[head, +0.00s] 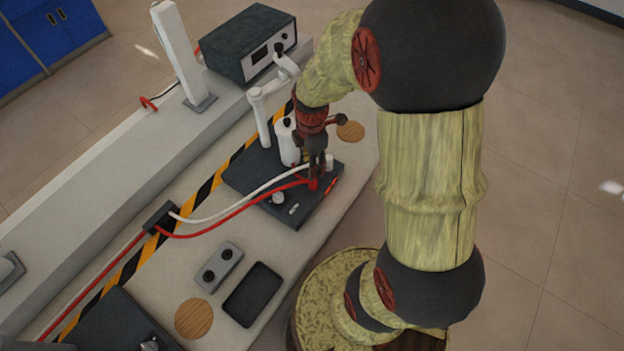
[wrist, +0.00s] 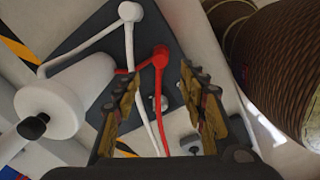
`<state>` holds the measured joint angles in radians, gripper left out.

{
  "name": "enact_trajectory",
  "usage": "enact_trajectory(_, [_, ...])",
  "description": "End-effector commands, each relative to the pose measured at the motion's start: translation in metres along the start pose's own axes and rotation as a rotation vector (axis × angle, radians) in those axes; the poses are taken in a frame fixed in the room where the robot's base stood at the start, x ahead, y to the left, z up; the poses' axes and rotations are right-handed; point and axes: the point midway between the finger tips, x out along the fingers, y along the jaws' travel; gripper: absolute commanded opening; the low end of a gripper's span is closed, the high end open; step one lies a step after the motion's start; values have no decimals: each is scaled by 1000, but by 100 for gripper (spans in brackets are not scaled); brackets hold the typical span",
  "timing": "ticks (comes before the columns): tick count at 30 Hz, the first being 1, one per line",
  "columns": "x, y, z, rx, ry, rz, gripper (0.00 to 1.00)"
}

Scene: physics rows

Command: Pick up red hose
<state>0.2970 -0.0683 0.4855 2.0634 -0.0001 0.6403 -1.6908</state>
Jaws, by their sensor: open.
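The red hose (head: 232,214) runs from the lower left through a black clip to a dark base plate (head: 246,182). Its red end fitting (head: 312,184) is at the right part of the plate. In the wrist view the red hose's end (wrist: 160,56) shows just beyond and between the fingertips, with the hose hanging down the picture. My gripper (head: 317,172) is over the plate, close to the red end, with its fingers pointing down. In the wrist view my gripper (wrist: 160,76) is open, its two fingers apart. I cannot tell whether either finger touches the hose.
A white hose (head: 240,202) runs beside the red one, and its end (wrist: 130,12) is close to the red end. A white bottle-like part (head: 289,142) stands on the plate. A grey box (head: 250,45), a black tray (head: 253,294) and wooden discs (head: 194,318) are nearby.

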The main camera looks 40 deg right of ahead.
Motion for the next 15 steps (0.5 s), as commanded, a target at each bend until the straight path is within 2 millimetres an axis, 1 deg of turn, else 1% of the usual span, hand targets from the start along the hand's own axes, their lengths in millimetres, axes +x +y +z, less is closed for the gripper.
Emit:
enact_trajectory(1, [8, 0, 3, -29, 2, -13, 42])
enact_trajectory(4, [19, 0, 6, -67, 3, -21, 42])
enact_trajectory(9, [37, -1, 6, -75, 4, -23, 42])
enact_trajectory(15, [52, -1, 4, -74, 4, -22, 42])
